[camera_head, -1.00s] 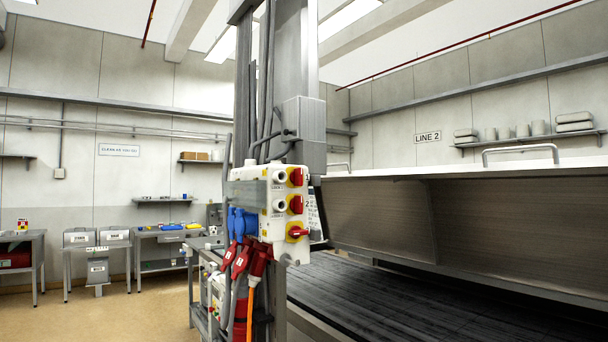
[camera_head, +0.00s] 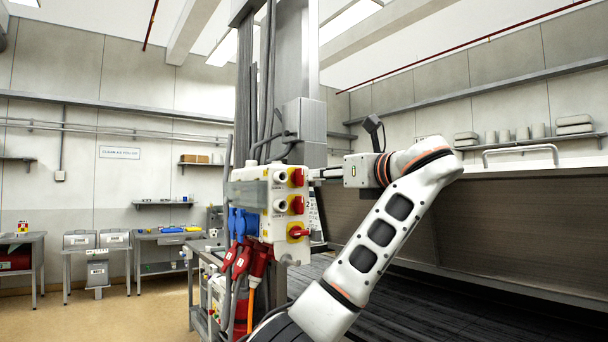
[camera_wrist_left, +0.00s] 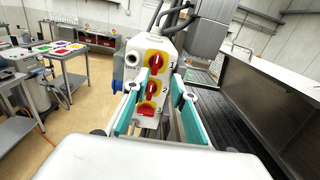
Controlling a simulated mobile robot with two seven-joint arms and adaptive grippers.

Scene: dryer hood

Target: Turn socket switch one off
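The white socket box (camera_head: 278,215) hangs on the grey column and carries three red rotary switches on yellow plates, one above another. Switch one (camera_head: 296,177) is the top one, marked 1 in the wrist view (camera_wrist_left: 157,61). Switch two (camera_head: 296,204) is below it, and the third switch (camera_head: 298,231) is lowest. My left gripper (camera_head: 316,174) points at the box from the right, level with switch one and close to it. In the wrist view its teal-padded fingers (camera_wrist_left: 160,80) are spread, with nothing held between them. My right gripper is out of view.
Red plugs (camera_head: 241,262) and cables hang below the box, with a blue socket (camera_head: 243,223) on its side. The large hood (camera_head: 500,225) fills the right side, behind my left arm. Tables (camera_head: 173,238) stand far left, with open floor before them.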

